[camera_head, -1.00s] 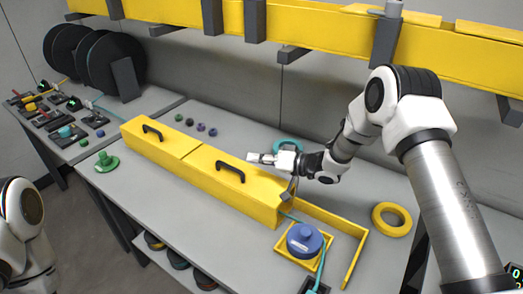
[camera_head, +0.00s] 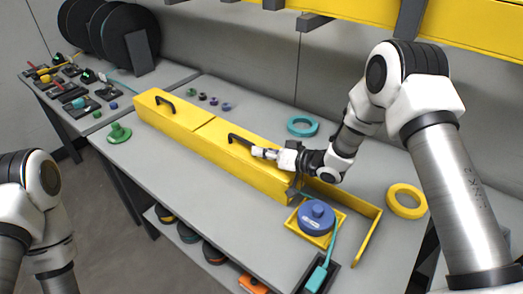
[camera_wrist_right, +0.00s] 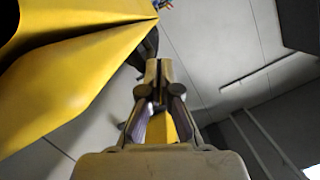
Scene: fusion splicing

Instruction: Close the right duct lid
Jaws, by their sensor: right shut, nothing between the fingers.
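The yellow duct (camera_head: 225,165) runs diagonally along the table under two lids with black handles. The right duct lid (camera_head: 213,136) lies along the top of the duct's right part, with its handle (camera_head: 241,139) upright. I cannot tell whether it is fully seated. My right gripper (camera_head: 257,152) is shut and empty, just right of the handle, at or just above the lid; contact is unclear. It partly hides the lid's right end. In the right wrist view its closed fingers (camera_wrist_right: 162,75) are beside a large yellow surface (camera_wrist_right: 75,70). My left gripper is out of view.
A blue spool (camera_head: 316,217) sits in a yellow tray at the duct's open right end. The front table strip is mostly clear.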

